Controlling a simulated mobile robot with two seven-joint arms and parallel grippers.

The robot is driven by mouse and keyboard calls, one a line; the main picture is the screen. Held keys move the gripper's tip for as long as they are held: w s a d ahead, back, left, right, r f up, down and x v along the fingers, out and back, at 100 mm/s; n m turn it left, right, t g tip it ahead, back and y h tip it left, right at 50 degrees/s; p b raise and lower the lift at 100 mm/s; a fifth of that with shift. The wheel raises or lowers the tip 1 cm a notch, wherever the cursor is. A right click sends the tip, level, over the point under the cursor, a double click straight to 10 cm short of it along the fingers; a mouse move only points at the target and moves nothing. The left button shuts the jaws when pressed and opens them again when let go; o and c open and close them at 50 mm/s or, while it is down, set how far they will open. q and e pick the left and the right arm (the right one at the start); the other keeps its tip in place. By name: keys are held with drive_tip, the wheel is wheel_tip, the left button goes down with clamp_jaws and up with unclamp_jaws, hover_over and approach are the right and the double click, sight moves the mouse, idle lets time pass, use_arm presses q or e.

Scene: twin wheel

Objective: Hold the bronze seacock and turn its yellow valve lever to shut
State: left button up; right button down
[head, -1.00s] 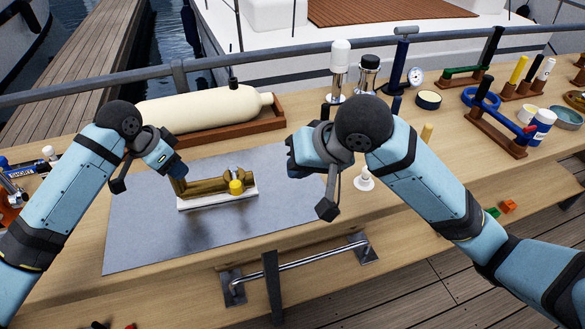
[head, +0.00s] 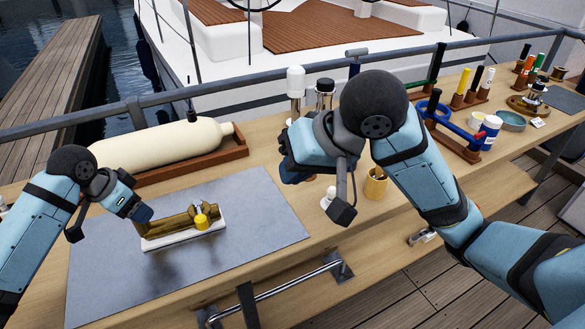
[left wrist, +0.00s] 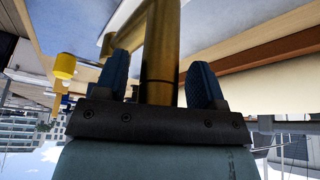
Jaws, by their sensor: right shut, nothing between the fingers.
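The bronze seacock (head: 178,222) lies on a white base (head: 185,238) on the grey mat. Its yellow valve lever (head: 201,222) sits on the near side, right of its middle, and shows in the left wrist view (left wrist: 64,66) at the left. My left gripper (head: 143,212) is at the seacock's left end. In the left wrist view its two blue fingers (left wrist: 160,72) stand open on either side of the bronze body (left wrist: 161,50), with a gap visible on the left side. My right gripper (head: 286,172) is shut and empty, above the bench to the right of the seacock.
A cream cylinder (head: 160,144) lies in a wooden cradle behind the grey mat (head: 255,215). A white knob (head: 328,197) and a tan cup (head: 376,184) stand near the right gripper. Several tools and racks fill the bench's right side. A metal rail (head: 285,288) runs along the front.

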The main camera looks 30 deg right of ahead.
use_arm(q)
drive_tip(key=shift+r, duration=0.1)
drive_tip(key=v, duration=1.2)
idle(0.4)
